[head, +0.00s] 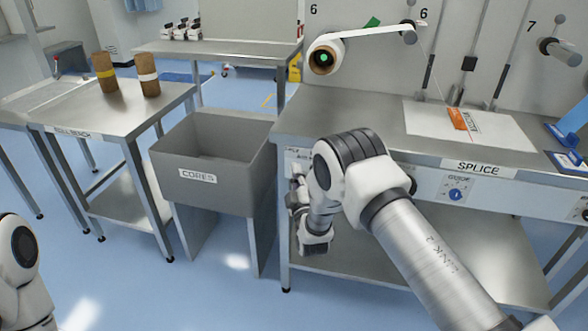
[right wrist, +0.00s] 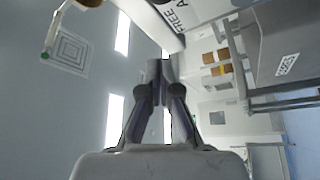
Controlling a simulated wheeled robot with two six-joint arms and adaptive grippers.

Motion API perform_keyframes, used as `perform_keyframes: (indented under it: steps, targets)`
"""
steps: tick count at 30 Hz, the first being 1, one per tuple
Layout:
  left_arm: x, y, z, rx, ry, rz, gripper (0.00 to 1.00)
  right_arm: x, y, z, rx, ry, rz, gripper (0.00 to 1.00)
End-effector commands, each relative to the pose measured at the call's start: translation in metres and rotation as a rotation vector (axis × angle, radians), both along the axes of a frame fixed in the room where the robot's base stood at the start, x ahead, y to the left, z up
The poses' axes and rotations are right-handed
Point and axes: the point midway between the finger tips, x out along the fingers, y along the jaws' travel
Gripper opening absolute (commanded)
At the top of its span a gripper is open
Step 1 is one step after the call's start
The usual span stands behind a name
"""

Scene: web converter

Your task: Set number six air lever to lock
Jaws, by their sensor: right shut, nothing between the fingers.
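In the head view, a "6" label (head: 313,9) is on the wall above a roll (head: 325,56) with a green spot in its core. No lever can be told for certain. A small white plate (head: 297,156) with unreadable print sits on the splice bench front, partly behind my right wrist. In the right wrist view, a white part (right wrist: 172,14) carries print starting "FREE A", cut off at the top edge. My right gripper (right wrist: 159,75) is shut and empty, below that part in the picture. My left gripper is out of view.
The splice bench (head: 360,120) has a blue knob (head: 455,195) on its front. A grey cores bin (head: 212,180) stands left of my right arm, and also shows in the right wrist view (right wrist: 285,35). A bench (head: 60,110) with two cores is further left. Blue floor lies in front.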

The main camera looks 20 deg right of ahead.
Motion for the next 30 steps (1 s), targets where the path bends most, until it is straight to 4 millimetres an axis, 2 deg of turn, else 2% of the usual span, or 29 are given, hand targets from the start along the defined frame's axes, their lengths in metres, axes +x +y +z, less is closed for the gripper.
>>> perform_keyframes:
  steps: [3,9,14,25,28,29,30]
  targets:
    - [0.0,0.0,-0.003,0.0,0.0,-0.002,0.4,-0.027,0.005,-0.009,0.0,0.001,0.0,0.0]
    - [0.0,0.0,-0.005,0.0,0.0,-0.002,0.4,-0.058,0.01,-0.018,0.0,-0.001,0.0,0.0]
    - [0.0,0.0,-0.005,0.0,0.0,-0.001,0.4,-0.064,0.011,-0.018,0.001,-0.004,-0.001,0.0]
    - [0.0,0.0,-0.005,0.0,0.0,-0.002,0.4,-0.064,0.011,-0.018,0.001,-0.004,-0.001,0.0]
    - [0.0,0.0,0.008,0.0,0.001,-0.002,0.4,-0.066,0.006,-0.011,0.002,0.005,-0.01,0.0]
    - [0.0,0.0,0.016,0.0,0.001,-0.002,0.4,-0.072,0.0,-0.01,0.003,0.028,-0.02,0.0]
    - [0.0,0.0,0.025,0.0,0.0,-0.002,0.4,-0.087,-0.009,-0.019,0.004,0.09,-0.03,0.0]
